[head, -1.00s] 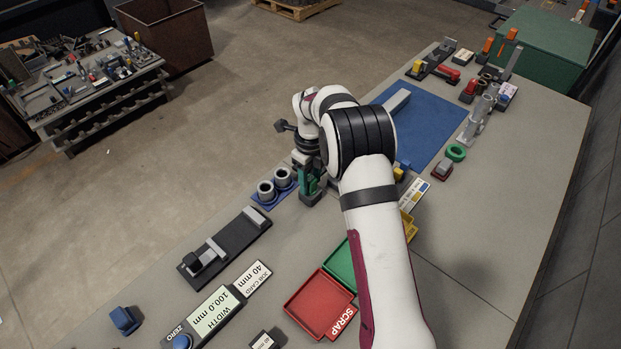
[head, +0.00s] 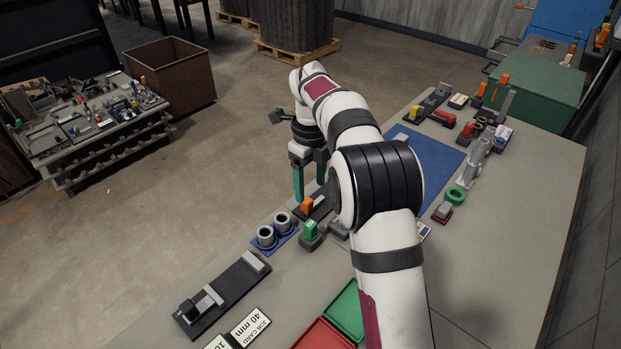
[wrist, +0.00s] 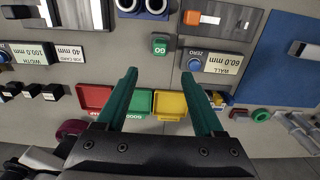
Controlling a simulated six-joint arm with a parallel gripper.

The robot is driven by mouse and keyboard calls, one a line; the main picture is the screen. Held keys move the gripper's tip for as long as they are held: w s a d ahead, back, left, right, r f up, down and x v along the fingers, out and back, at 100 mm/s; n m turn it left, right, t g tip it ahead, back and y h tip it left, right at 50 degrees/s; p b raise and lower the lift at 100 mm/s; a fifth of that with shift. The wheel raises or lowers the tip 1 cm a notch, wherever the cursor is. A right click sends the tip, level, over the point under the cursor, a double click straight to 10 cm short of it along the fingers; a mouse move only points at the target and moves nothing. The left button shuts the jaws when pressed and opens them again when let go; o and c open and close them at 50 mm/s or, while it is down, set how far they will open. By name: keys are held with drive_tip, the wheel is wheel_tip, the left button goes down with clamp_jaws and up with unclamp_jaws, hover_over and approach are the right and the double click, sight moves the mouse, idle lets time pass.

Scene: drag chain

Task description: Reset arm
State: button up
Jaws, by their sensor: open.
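My gripper (head: 309,182) hangs above the far-left edge of the bench in the head view, its two teal fingers apart with nothing between them. In the wrist view my gripper (wrist: 165,90) is also open and empty, with the bench well below the fingertips. A green GO block (head: 310,229) stands on the bench below and close to the gripper in the head view. It also shows in the wrist view (wrist: 160,45), beyond the fingertips. My own arm hides part of the middle of the bench in the head view.
Near the gripper are a blue holder with two grey rings (head: 266,236) and a dark slide fixture (head: 222,293). Red (wrist: 96,98), green (wrist: 139,101) and yellow (wrist: 170,104) trays lie below the fingers. A blue mat (head: 437,160) lies right of my arm.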

drive_tip(key=shift+r, duration=0.7)
drive_tip(key=s+d+r+n, duration=0.1)
drive_tip(key=s+r+n, duration=0.2)
drive_tip(key=s+n, duration=0.35)
drive_tip(key=s+d+r+n, duration=0.2)
drive_tip(key=s+r+n, duration=0.15)
drive_tip(key=s, duration=0.55)
drive_tip(key=s+f+n+y, duration=0.1)
drive_tip(key=s+n, duration=0.4)
drive_tip(key=s, duration=0.5)
drive_tip(key=s+f+n, duration=0.4)
drive_tip(key=s+n, duration=0.2)
drive_tip(key=s, duration=0.5)
drive_tip(key=shift+s+d+f+y, duration=0.15)
drive_tip(key=shift+s+f+y, duration=0.1)
drive_tip(key=shift+y, duration=0.15)
